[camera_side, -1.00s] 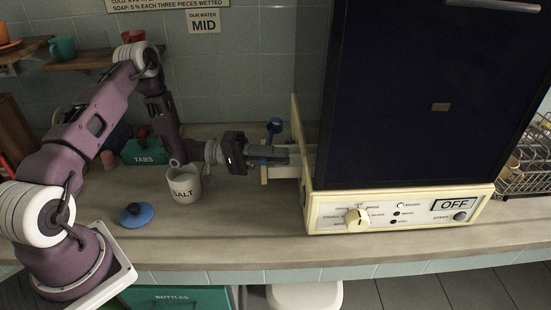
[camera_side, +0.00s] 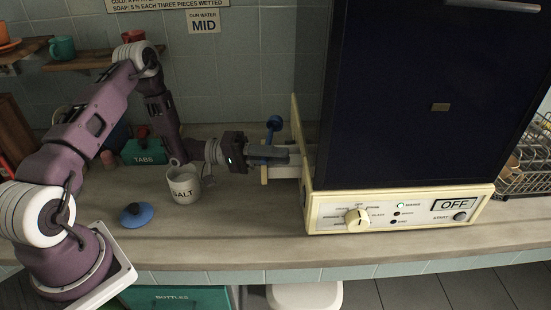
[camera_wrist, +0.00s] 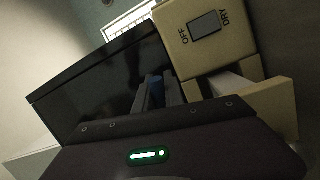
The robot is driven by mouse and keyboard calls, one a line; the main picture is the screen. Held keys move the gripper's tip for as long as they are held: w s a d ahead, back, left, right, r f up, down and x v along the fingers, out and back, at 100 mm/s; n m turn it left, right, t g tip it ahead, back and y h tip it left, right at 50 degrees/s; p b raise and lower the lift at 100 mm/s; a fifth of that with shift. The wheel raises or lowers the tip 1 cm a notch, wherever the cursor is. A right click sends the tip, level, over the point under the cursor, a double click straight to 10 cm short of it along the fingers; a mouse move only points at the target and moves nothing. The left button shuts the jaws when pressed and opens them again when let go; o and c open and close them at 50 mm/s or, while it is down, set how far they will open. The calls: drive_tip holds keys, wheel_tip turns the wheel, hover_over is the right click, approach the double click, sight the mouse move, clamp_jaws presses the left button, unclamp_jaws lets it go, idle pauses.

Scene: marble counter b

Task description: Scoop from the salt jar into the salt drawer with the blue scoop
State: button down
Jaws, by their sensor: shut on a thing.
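My gripper (camera_side: 286,154) is shut on the blue scoop (camera_side: 273,125), low beside the cream machine's left side. A bit of blue also shows between the fingers in the wrist view (camera_wrist: 156,82). The pulled-out cream drawer (camera_side: 264,174) is at and partly under my gripper; its inside is mostly hidden, so I cannot tell what it holds. The white salt jar (camera_side: 184,190), lettered SALT, stands upright and open to the left of my gripper. Whether the scoop carries salt is not visible.
The big dark-doored cream machine (camera_side: 400,207) fills the right side. A blue lid with a dark knob (camera_side: 136,214) lies left of the jar. A green TABS box (camera_side: 143,152) stands behind. The front counter (camera_side: 220,235) is clear.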

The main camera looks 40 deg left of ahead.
drive_tip(key=shift+r+m, duration=0.1)
drive_tip(key=shift+m, duration=0.5)
idle(0.7)
drive_tip(key=w+a+r+n, duration=0.1)
drive_tip(key=w+r+n, duration=0.1)
drive_tip(key=n, duration=0.4)
drive_tip(key=w+a+r+n+y, duration=0.1)
drive_tip(key=w+a+r+n, duration=0.1)
drive_tip(key=n, duration=0.5)
drive_tip(key=w+a+r+n+t, duration=0.1)
drive_tip(key=w+r+n, duration=0.2)
drive_tip(key=n, duration=0.4)
drive_tip(key=shift+w+a+b, duration=0.35)
drive_tip(key=shift+w+a+n+y, duration=0.15)
drive_tip(key=shift+w+a+n, duration=0.1)
drive_tip(key=shift+w+n, duration=0.35)
drive_tip(key=shift+w+a+n+y, duration=0.15)
drive_tip(key=shift+w+a+n, duration=0.1)
drive_tip(key=shift+n, duration=0.55)
drive_tip(key=shift+s, duration=0.1)
